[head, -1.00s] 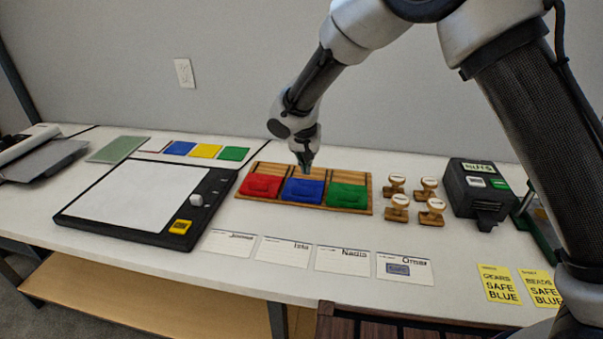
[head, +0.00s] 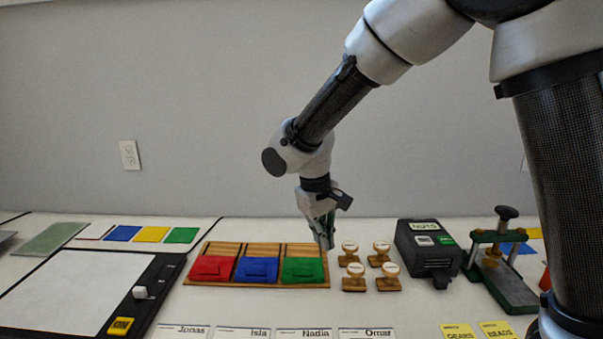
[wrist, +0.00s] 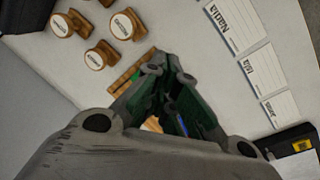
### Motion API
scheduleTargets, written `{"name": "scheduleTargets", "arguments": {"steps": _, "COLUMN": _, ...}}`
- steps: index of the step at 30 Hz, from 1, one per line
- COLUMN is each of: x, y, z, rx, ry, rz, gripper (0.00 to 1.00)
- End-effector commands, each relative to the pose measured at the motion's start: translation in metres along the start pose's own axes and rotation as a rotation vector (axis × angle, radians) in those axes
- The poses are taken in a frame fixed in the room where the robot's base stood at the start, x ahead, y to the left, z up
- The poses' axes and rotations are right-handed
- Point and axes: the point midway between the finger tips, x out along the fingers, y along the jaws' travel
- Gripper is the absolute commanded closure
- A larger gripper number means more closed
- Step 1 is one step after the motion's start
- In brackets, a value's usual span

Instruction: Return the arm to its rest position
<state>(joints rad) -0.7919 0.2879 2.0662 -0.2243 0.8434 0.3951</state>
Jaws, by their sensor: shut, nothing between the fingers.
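My gripper (head: 327,244) is shut and empty. It points down, in the head view at the right end of the wooden tray (head: 228,249), near the green pad (head: 304,269) and left of the wooden stamps (head: 354,269). Whether it touches anything is hard to tell, but it appears to hang above. In the wrist view my gripper (wrist: 170,80) fills the middle and hides most of the tray. My arm reaches down from the top right, bent at the wrist.
Red (head: 212,268) and blue (head: 257,270) pads sit in the tray. A black NUTS box (head: 428,252) and a green press (head: 500,262) stand right of the stamps. Name cards (head: 304,333) lie in front. A black-framed board (head: 65,290) lies left. The wall (head: 200,90) is behind.

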Motion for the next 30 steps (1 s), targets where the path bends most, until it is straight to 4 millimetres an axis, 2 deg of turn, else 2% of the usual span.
{"name": "scheduleTargets", "arguments": {"steps": 1, "x": -0.012, "y": 0.023, "z": 0.022, "rx": 0.004, "ry": -0.004, "rz": -0.015, "gripper": 1.0}}
{"name": "scheduleTargets", "arguments": {"steps": 5, "x": -0.037, "y": 0.076, "z": 0.091, "rx": 0.018, "ry": -0.009, "rz": -0.064, "gripper": 1.0}}
{"name": "scheduleTargets", "arguments": {"steps": 6, "x": -0.044, "y": 0.091, "z": 0.113, "rx": 0.031, "ry": -0.003, "rz": -0.079, "gripper": 1.0}}
{"name": "scheduleTargets", "arguments": {"steps": 10, "x": -0.061, "y": 0.127, "z": 0.186, "rx": 0.108, "ry": 0.037, "rz": -0.121, "gripper": 1.0}}
{"name": "scheduleTargets", "arguments": {"steps": 12, "x": -0.067, "y": 0.14, "z": 0.222, "rx": 0.175, "ry": 0.072, "rz": -0.135, "gripper": 1.0}}
{"name": "scheduleTargets", "arguments": {"steps": 15, "x": -0.075, "y": 0.153, "z": 0.266, "rx": 0.297, "ry": 0.136, "rz": -0.141, "gripper": 1.0}}
{"name": "scheduleTargets", "arguments": {"steps": 18, "x": -0.082, "y": 0.165, "z": 0.298, "rx": 0.409, "ry": 0.208, "rz": -0.125, "gripper": 1.0}}
{"name": "scheduleTargets", "arguments": {"steps": 21, "x": -0.094, "y": 0.176, "z": 0.318, "rx": 0.494, "ry": 0.276, "rz": -0.096, "gripper": 1.0}}
{"name": "scheduleTargets", "arguments": {"steps": 25, "x": -0.104, "y": 0.186, "z": 0.331, "rx": 0.565, "ry": 0.323, "rz": -0.068, "gripper": 1.0}}
{"name": "scheduleTargets", "arguments": {"steps": 30, "x": -0.104, "y": 0.188, "z": 0.333, "rx": 0.576, "ry": 0.321, "rz": -0.065, "gripper": 1.0}}
